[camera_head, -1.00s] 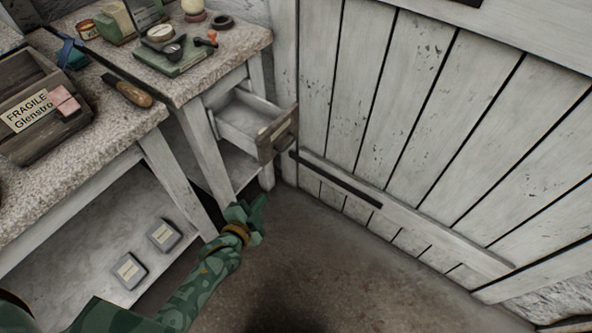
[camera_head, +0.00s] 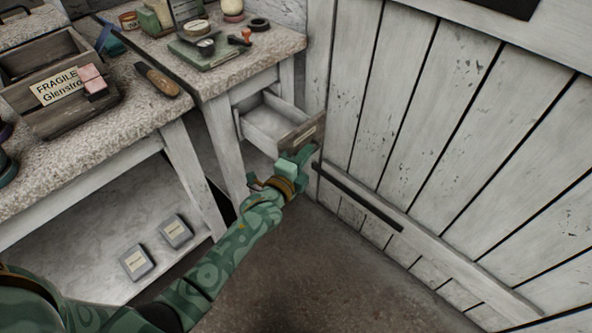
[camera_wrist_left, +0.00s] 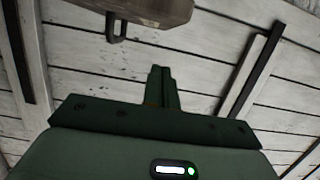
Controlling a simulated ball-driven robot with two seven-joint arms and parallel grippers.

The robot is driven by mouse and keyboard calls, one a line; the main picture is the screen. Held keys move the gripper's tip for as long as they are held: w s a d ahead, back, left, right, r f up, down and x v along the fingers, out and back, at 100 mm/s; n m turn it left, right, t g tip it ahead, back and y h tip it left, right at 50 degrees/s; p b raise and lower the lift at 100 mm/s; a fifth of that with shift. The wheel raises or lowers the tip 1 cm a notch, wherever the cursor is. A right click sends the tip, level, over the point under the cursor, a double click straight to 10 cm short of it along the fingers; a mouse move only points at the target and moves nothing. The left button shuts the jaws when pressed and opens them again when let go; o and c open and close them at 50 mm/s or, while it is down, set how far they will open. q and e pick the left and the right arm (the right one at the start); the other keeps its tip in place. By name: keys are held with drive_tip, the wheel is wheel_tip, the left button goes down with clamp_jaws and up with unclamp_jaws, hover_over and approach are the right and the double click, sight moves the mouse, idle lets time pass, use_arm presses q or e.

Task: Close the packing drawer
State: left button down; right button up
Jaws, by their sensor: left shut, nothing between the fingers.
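The packing drawer (camera_head: 268,122) stands open below the right-hand part of the worktop. It looks empty in the part that shows. Its brown wooden front (camera_head: 303,132) faces the plank wall and is partly hidden by my left gripper (camera_head: 306,157). That gripper is green, shut and empty, close to the lower edge of the drawer front. I cannot tell whether it touches. In the left wrist view the shut fingers (camera_wrist_left: 161,85) point toward the plank wall, and the drawer front (camera_wrist_left: 140,10) with a dark handle (camera_wrist_left: 116,27) shows above them. My right gripper is not in view.
A white plank wall (camera_head: 420,110) with a dark bar (camera_head: 360,196) stands close to the right of the drawer. On the worktop are a wooden crate (camera_head: 60,118), a wooden-handled tool (camera_head: 157,80) and a green scale (camera_head: 205,50). Bare floor (camera_head: 330,265) lies below.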

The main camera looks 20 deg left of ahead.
sight(250, 125)
use_arm(q)
drive_tip(key=shift+w+a+b, duration=0.2)
drive_tip(key=shift+w+a, duration=0.05)
drive_tip(key=shift+a, duration=0.7)
drive_tip(key=shift+w+a+b, duration=0.2)
drive_tip(key=shift+w+a, duration=0.05)
drive_tip(key=shift+a, duration=0.65)
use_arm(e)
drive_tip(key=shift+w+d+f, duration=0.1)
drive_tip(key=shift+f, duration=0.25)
use_arm(q)
drive_tip(key=shift+a, duration=0.1)
